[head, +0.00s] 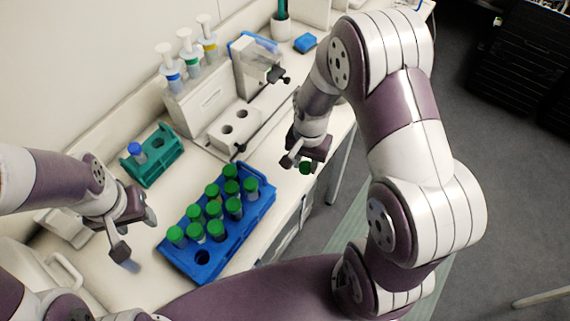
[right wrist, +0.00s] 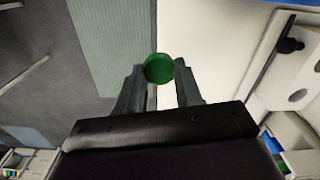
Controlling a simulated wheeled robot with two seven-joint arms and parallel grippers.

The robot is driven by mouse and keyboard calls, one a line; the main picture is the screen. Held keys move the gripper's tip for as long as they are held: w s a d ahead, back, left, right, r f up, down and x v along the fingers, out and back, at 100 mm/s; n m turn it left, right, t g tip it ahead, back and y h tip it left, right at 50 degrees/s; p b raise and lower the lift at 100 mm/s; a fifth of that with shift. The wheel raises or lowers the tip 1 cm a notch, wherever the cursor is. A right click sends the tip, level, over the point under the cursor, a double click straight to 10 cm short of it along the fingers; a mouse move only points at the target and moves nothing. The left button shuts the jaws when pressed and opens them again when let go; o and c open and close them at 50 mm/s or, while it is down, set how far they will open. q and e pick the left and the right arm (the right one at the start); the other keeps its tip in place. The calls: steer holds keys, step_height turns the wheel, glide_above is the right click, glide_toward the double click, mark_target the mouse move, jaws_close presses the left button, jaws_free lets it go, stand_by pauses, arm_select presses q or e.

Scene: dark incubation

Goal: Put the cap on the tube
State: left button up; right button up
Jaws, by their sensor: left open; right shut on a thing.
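My right gripper (head: 303,161) is shut on a green cap (head: 306,167) above the right edge of the bench. The green cap also shows between the fingertips in the right wrist view (right wrist: 158,68); whether a tube is under it is hidden. My left gripper (head: 136,236) is open over the bench, left of the blue rack (head: 184,264). The blue rack holds several green-capped tubes (head: 213,190) and has an empty hole (head: 202,257) near its front. A teal rack (head: 153,172) holds a blue-capped tube (head: 136,152), with an empty hole beside it.
A white device with two round holes (head: 234,125) stands at the back middle of the bench. Pipettes (head: 170,68) hang on a stand behind it. A blue box (head: 305,42) and a pen cup (head: 281,28) lie farther back. Bare bench shows between the racks.

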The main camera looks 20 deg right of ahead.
steer(key=shift+s+d+r, duration=0.75)
steer(key=shift+d, duration=0.15)
steer(key=shift+w, duration=0.1)
steer(key=w+a+f+n, duration=0.1)
steer(key=w+f+n, duration=0.1)
steer(key=w+f+n+b, duration=0.1)
steer(key=w+f+n, duration=0.2)
steer(key=w+a+f+n, duration=0.1)
steer(key=w+f+n, duration=0.1)
steer(key=w+n, duration=0.1)
steer(key=shift+w+a+f, duration=0.2)
steer(key=shift+w+a, duration=0.05)
steer(key=shift+a, duration=0.05)
steer(key=shift+s+r, duration=0.1)
